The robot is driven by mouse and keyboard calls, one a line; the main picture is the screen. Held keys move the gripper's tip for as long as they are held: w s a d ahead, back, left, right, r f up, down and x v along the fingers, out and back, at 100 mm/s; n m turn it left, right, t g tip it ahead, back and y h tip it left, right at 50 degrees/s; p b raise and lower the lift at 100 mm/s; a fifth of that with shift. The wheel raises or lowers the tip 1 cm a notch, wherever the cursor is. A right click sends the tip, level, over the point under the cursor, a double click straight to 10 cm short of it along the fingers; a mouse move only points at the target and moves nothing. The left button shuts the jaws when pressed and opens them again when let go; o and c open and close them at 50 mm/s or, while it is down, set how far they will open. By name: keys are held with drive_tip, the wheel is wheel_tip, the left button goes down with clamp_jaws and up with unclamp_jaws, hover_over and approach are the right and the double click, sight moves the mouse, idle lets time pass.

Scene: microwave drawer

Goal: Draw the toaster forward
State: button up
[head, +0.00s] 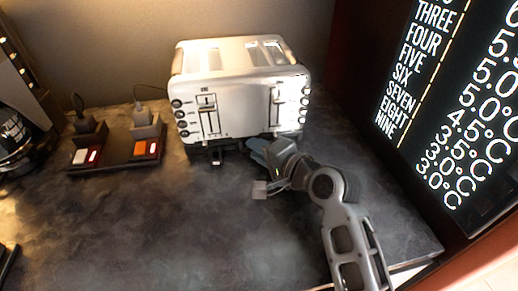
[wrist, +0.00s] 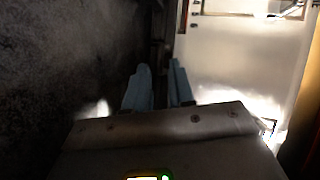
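The toaster (head: 240,100) is a white and silver four-slot unit with levers and dark knobs on its front. It stands upright on the dark counter against the back wall. My gripper (head: 257,150) is low at the right part of its front, by the dark base. In the wrist view my gripper's two blue-grey fingers (wrist: 159,82) are apart with a narrow gap. The toaster's bright front (wrist: 245,55) fills the right side there, and its dark base edge lies ahead of the gap. I see nothing clearly held; contact with the toaster cannot be told.
A dark power strip (head: 118,155) with plugs and lit switches is left of the toaster. A dark rounded appliance (head: 15,140) stands at the far left. A menu board (head: 445,90) is at the right. The counter (head: 150,225) in front is largely clear.

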clamp_jaws()
drive_tip(key=shift+s+f, duration=0.1)
idle(0.4)
